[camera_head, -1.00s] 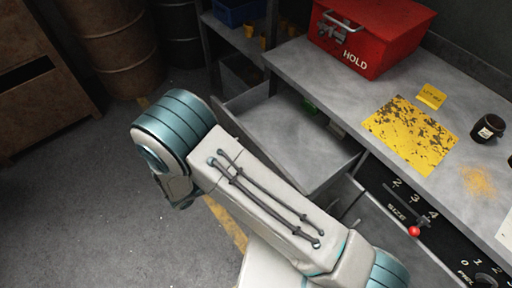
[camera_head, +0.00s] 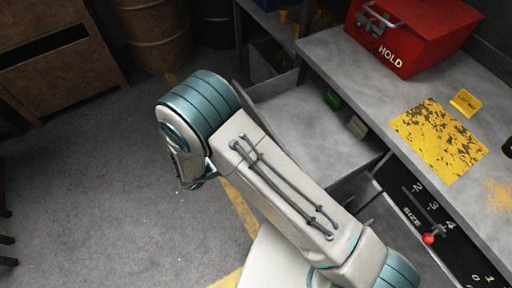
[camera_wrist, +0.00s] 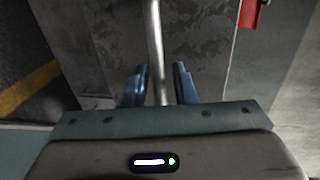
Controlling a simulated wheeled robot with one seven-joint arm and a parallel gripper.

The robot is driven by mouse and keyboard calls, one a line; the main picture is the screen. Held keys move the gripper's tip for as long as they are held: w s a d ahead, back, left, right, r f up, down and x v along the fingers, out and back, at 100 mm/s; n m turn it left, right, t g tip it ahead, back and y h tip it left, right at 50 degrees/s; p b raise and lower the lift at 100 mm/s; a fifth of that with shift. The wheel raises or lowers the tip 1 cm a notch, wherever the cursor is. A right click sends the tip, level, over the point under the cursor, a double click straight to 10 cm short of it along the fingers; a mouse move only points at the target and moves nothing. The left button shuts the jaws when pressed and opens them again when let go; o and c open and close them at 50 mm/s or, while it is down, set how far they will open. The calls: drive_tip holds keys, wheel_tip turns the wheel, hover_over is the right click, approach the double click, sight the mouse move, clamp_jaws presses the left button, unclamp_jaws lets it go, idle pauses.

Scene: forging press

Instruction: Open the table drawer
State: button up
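The grey table drawer (camera_head: 300,128) stands pulled far out from under the table (camera_head: 375,85) in the head view. Its inside shows, with a small green box (camera_head: 333,100) and a pale item (camera_head: 357,126) near the table edge. My arm hides the drawer's front in that view. In the wrist view, the drawer's metal bar handle (camera_wrist: 155,45) runs between the two blue fingers of my gripper (camera_wrist: 160,88). The fingers are apart, with a narrow gap beside the bar. My fingertips are hidden in the head view.
A red HOLD box (camera_head: 408,38) and a yellow worn sheet (camera_head: 437,140) are on the table. A black panel with a red-knobbed lever (camera_head: 428,238) is on the table's front at right. Barrels (camera_head: 155,35) and a brown cabinet (camera_head: 55,55) stand behind open floor at left.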

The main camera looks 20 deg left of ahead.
drive_tip(key=b+v, duration=0.1)
drive_tip(key=v, duration=1.3)
drive_tip(key=shift+w+d, duration=0.1)
drive_tip(key=w+d+r+m+g+p, duration=0.1)
drive_tip(key=w+d+r+m+g, duration=0.5)
drive_tip(key=d+m, duration=0.4)
drive_tip(key=w+d+r+m+g, duration=0.55)
drive_tip(key=d+r+m, duration=0.25)
drive_tip(key=d+m, duration=0.2)
drive_tip(key=s+d+r+m+y, duration=0.1)
drive_tip(key=d+r+m+y, duration=0.2)
drive_tip(key=d+m, duration=0.3)
drive_tip(key=s+d+r+m+t+y+p, duration=0.1)
drive_tip(key=s+d+r+m+y, duration=0.1)
drive_tip(key=d+m, duration=0.5)
drive_tip(key=s+d+r+m+t+y, duration=0.1)
drive_tip(key=d+r+m+y, duration=0.3)
drive_tip(key=m, duration=0.9)
drive_tip(key=s+d, duration=0.1)
drive_tip(key=d, duration=0.2)
drive_tip(key=shift+r+m+y+p, duration=0.25)
drive_tip(key=shift+m+y+p, duration=0.05)
drive_tip(key=shift+p, duration=0.05)
drive_tip(key=shift+s+a, duration=0.1)
drive_tip(key=shift+a, duration=0.1)
